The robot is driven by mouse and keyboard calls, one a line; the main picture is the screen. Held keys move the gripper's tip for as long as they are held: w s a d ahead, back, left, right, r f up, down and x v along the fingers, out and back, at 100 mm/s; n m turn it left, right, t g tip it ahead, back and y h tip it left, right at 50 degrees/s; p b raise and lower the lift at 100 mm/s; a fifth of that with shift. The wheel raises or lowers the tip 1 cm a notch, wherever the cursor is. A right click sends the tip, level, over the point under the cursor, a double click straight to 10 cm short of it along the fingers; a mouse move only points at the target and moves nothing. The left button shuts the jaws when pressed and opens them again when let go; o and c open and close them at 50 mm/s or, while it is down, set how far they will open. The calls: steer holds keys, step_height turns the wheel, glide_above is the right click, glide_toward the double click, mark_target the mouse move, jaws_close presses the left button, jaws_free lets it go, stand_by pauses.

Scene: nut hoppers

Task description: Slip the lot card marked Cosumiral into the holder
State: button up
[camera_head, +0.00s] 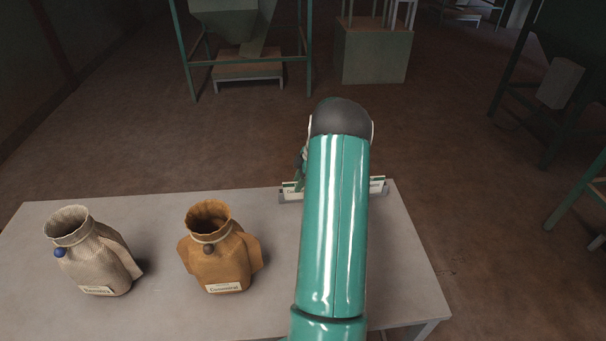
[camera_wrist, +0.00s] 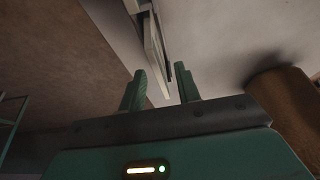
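A low grey rack (camera_head: 291,198) holds upright white cards near the table's back edge. A card on its left (camera_head: 292,190) shows lettering that seems to start with "Co", the rest hidden by my arm; another card end (camera_head: 377,182) shows on the right. An orange-brown sack (camera_head: 215,262) has a label (camera_head: 223,288) that appears to read Cosumiral. My gripper (camera_head: 299,178) is at the rack, mostly hidden behind my arm. In the wrist view my gripper (camera_wrist: 161,77) is open, with white card or rack edges (camera_wrist: 155,50) just beyond the fingertips. No holder is clearly identifiable.
A pale sack (camera_head: 88,255) with a blue knob and a label stands left on the grey table (camera_head: 160,215). The brown sack also shows at right in the wrist view (camera_wrist: 285,100). Hopper frames (camera_head: 248,70) and a box-like stand (camera_head: 372,55) are on the floor beyond.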

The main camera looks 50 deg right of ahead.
steer(key=shift+f, duration=0.1)
jaws_close()
steer(key=shift+r, duration=3.8)
steer(key=s+a, duration=0.6)
steer(key=a, duration=0.1)
steer(key=shift+s+a, duration=0.3)
